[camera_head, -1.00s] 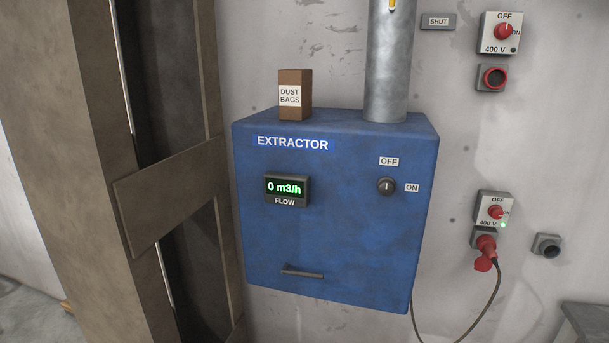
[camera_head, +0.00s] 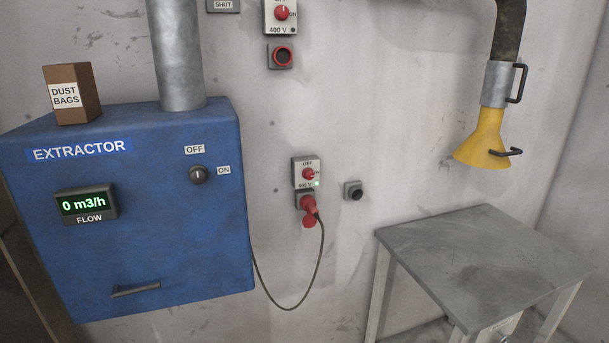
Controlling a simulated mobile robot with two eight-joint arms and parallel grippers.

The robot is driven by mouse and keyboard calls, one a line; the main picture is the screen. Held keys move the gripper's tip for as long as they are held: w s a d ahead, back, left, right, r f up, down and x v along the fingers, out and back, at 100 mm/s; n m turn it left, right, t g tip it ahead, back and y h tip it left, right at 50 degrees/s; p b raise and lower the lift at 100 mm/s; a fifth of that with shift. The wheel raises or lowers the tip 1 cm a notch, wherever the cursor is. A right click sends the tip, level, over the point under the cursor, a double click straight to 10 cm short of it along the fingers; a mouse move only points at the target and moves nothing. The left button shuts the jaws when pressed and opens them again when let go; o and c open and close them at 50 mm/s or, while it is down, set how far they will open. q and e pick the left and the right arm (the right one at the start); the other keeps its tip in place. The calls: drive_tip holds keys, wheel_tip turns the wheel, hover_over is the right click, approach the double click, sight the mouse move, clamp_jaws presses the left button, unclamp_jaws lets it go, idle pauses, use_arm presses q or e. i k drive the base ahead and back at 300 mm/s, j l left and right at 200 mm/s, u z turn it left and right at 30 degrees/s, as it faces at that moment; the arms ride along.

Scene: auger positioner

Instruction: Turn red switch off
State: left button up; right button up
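Two wall boxes with red rotary switches show in the head view. The lower red switch (camera_head: 308,174) is on a small white box right of the blue extractor, with OFF above the knob and a lit green lamp at lower right. Its exact pointer angle is too small to tell. A red plug (camera_head: 308,207) with a cable sits in the socket below it. The upper red switch (camera_head: 282,13) is at the top edge, marked 400 V, with a dark lamp and an empty red-rimmed socket (camera_head: 282,56) below. Neither gripper is in view.
The blue extractor (camera_head: 150,240) stands at left, with a black knob (camera_head: 198,175), a display reading 0 m3/h (camera_head: 85,203) and a dust bags box (camera_head: 72,95) on top. A grey table (camera_head: 480,260) stands at lower right below a yellow hood (camera_head: 485,140).

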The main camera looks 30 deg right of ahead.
sight(307, 173)
drive_tip(key=z, duration=1.25)
